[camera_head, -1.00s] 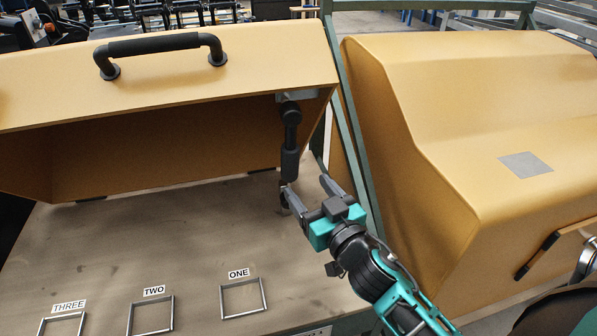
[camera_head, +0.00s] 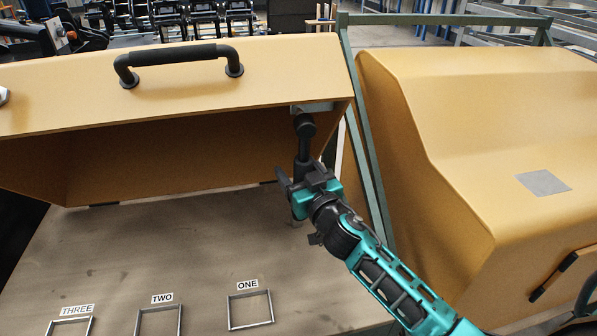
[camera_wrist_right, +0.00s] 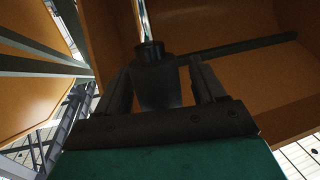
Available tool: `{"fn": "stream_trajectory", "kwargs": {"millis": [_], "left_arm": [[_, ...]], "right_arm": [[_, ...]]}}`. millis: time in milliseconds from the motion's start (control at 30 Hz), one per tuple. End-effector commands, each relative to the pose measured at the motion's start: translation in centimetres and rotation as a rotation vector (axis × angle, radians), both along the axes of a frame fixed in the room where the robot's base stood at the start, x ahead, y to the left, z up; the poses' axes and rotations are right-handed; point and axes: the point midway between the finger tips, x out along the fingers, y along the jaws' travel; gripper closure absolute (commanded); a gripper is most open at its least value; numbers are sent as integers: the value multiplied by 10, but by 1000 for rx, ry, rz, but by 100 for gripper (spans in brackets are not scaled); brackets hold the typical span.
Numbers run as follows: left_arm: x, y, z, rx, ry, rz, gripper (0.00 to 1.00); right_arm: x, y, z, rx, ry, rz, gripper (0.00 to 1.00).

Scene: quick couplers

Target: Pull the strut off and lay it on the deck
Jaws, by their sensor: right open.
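The black strut (camera_head: 304,142) stands upright between the underside of the raised yellow hood (camera_head: 200,92) and the brown deck (camera_head: 150,240). Its upper end meets a bracket under the hood's right corner. Its lower end is hidden behind my right gripper (camera_head: 297,174). In the right wrist view, the strut's thick dark body (camera_wrist_right: 155,75) stands between the two open fingers of the gripper (camera_wrist_right: 158,85). I cannot tell whether either finger touches it. My left gripper is not in view.
Frames labelled ONE (camera_head: 250,310), TWO (camera_head: 160,322) and THREE (camera_head: 70,328) lie on the deck at the front, all empty. A black handle (camera_head: 178,54) is on the hood. A green post (camera_head: 368,170) and a second yellow housing (camera_head: 470,130) stand close on the right.

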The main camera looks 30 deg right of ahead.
Motion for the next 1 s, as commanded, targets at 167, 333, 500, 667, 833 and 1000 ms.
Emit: {"fn": "stream_trajectory", "kwargs": {"millis": [167, 333, 500, 667, 833, 1000], "left_arm": [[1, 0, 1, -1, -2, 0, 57], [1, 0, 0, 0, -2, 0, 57], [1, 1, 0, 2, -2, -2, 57], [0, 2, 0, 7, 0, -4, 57], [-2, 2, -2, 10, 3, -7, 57], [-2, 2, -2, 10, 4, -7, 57]], "right_arm": [[0, 0, 0, 0, 0, 0, 36], [0, 0, 0, 0, 0, 0, 53], [0, 0, 0, 0, 0, 0, 69], [0, 0, 0, 1, 0, 0, 84], [0, 0, 0, 1, 0, 0, 61], [0, 0, 0, 1, 0, 0, 77]]}}
